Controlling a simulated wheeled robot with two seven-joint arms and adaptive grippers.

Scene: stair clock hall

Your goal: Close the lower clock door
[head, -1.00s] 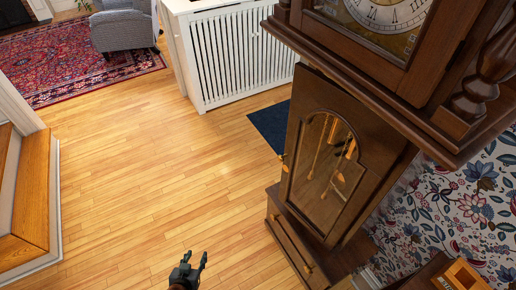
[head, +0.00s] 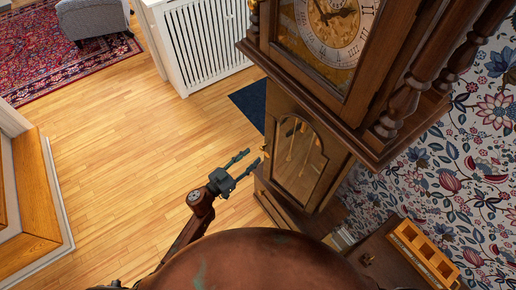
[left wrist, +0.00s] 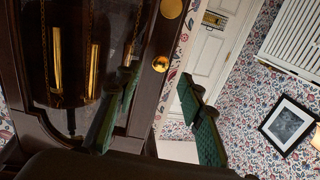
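The tall brown clock's lower door (head: 277,166) has an arched glass pane with brass weights behind it. It looks nearly in line with the case front; I cannot tell whether a gap is left. A brass knob (head: 264,148) sits at its left edge and also shows in the left wrist view (left wrist: 160,63). My left gripper (head: 254,157) is open and empty, with its fingertips close to the knob edge. In the left wrist view, one finger overlaps the glass and the other lies beyond the door's edge; contact cannot be told. My right gripper is out of view.
The clock's hood (head: 340,105) juts out above the door. A small cabinet (head: 372,258) with a wooden tray (head: 424,254) stands to the right. A white radiator cover (head: 205,45) and a dark blue mat (head: 250,104) lie behind. The wood floor (head: 125,150) at left is clear.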

